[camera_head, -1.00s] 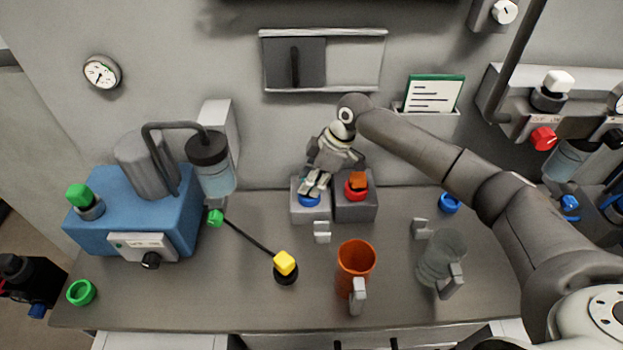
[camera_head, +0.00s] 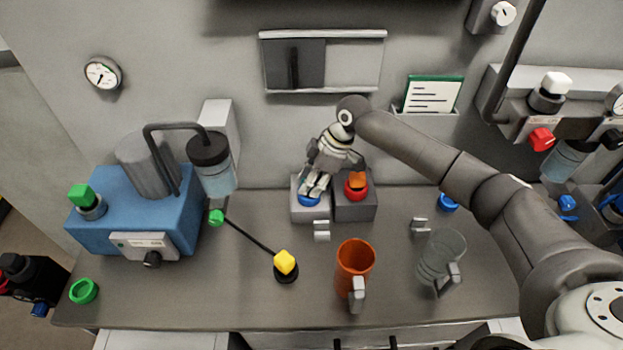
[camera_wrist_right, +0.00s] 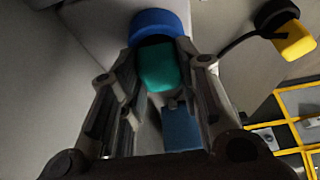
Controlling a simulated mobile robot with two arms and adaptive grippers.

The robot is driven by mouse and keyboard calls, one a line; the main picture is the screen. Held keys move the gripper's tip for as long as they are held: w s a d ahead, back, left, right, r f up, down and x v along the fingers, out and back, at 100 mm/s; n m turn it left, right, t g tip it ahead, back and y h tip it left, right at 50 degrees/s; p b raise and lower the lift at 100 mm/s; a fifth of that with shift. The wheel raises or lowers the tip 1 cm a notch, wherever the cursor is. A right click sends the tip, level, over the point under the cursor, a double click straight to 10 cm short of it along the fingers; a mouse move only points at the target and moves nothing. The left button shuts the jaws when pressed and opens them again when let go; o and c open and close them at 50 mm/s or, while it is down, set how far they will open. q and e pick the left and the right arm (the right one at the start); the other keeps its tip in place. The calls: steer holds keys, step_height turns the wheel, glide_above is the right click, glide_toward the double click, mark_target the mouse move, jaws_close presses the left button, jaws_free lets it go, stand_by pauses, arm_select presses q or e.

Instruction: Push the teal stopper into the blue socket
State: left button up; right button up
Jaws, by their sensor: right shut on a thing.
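The teal stopper (camera_wrist_right: 160,68) is between the fingers of my right gripper (camera_wrist_right: 158,75) in the right wrist view, and the gripper is shut on it. The blue socket (camera_wrist_right: 158,22) is right at the stopper's far end; the stopper overlaps its opening, and how deep it sits I cannot tell. In the head view my right gripper (camera_head: 314,185) points down over the blue socket (camera_head: 309,201) on the left grey block (camera_head: 310,214). The fingers mostly hide the stopper there. My left gripper is not in view.
Close on the right, a red socket (camera_head: 355,191) with an orange stopper (camera_head: 358,179) stands on another grey block. A yellow cube-topped piece (camera_head: 285,263), an orange mug (camera_head: 355,262) and a clear mug (camera_head: 441,256) stand in front. A blue machine (camera_head: 135,215) is at left.

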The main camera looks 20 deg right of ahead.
steer(key=shift+s+f, duration=0.1)
steer(key=shift+f, duration=0.1)
stand_by(0.7)
steer(key=o, duration=1.2)
steer(key=shift+r, duration=0.1)
steer(key=v, duration=1.2)
steer(key=shift+f, duration=0.2)
